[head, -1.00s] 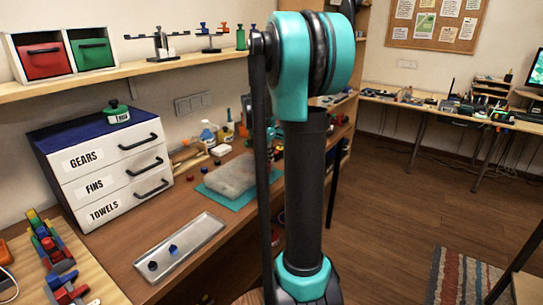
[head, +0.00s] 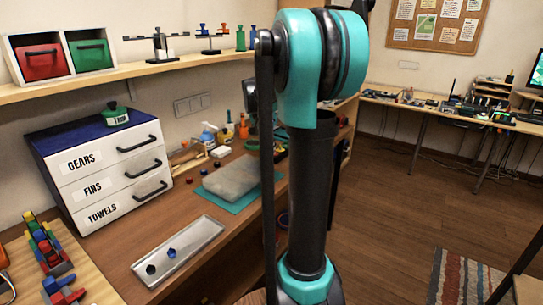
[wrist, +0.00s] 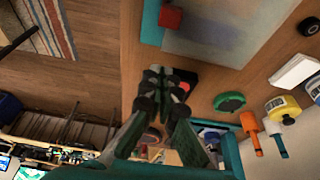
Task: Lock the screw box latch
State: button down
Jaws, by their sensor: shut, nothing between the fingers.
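My gripper (wrist: 164,78) shows in the wrist view with its dark fingertips together and nothing between them. A black and red object (wrist: 185,79) lies right behind the fingertips, partly covered by them. I cannot tell whether it is the screw box, or whether the fingers touch it. No latch can be made out in either view. In the head view my own arm stands in front of part of the workbench, and my fingertips cannot be made out there.
The workbench (head: 222,258) holds a metal tray (head: 205,232), a white drawer unit (head: 75,165) and a grey slab (head: 232,178) on a teal mat (head: 243,203). A green round object (wrist: 229,102) and orange-handled tools (wrist: 250,122) lie near my gripper. Open floor (head: 390,220) is at the right.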

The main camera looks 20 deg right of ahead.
jog(key=shift+v, duration=2.3)
